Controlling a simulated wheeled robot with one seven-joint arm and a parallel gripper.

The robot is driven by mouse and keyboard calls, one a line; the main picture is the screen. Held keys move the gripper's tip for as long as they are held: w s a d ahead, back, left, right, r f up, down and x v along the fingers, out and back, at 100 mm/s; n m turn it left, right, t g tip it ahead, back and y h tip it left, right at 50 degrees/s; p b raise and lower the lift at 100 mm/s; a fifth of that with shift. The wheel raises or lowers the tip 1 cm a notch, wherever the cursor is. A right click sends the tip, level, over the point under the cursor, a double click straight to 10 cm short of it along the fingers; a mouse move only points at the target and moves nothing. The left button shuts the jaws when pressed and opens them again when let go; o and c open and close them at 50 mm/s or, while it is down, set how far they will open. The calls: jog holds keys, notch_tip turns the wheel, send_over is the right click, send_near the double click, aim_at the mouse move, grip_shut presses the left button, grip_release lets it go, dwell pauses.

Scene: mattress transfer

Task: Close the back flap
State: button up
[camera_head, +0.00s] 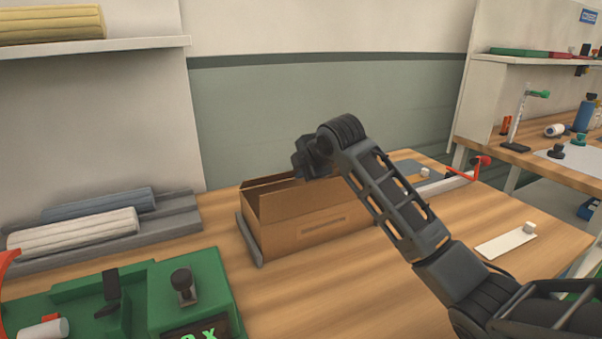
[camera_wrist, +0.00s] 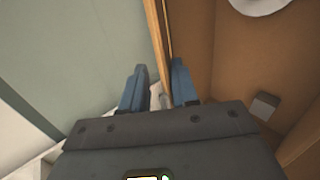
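An open brown cardboard box (camera_head: 315,222) stands on the wooden table, below my gripper. Its back cardboard panel (camera_head: 270,183) stands up; I cannot tell wall from flap there. In the wrist view, the panel's thin edge (camera_wrist: 156,40) runs down between the two blue fingers of my gripper (camera_wrist: 158,86). The fingers are apart, one on the outer side and one on the inner side, with a visible gap on the left. In the head view my gripper's fingertips are hidden behind its own body.
Inside the box are a white round thing (camera_wrist: 262,4) and a small grey block (camera_wrist: 264,106). Rolled mattresses (camera_head: 75,233) lie on a grey tray at left. A green fixture (camera_head: 140,295) is at front left. A red-handled tool (camera_head: 465,175) is right of the box. The table's front middle is clear.

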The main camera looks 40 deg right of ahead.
notch_tip(320, 180, up, 2)
jog(key=shift+r, duration=0.1)
jog(key=s+d+r, duration=0.7)
jog(key=s+d, duration=0.1)
jog(key=shift+s+b, duration=0.25)
jog(key=shift+b, duration=0.1)
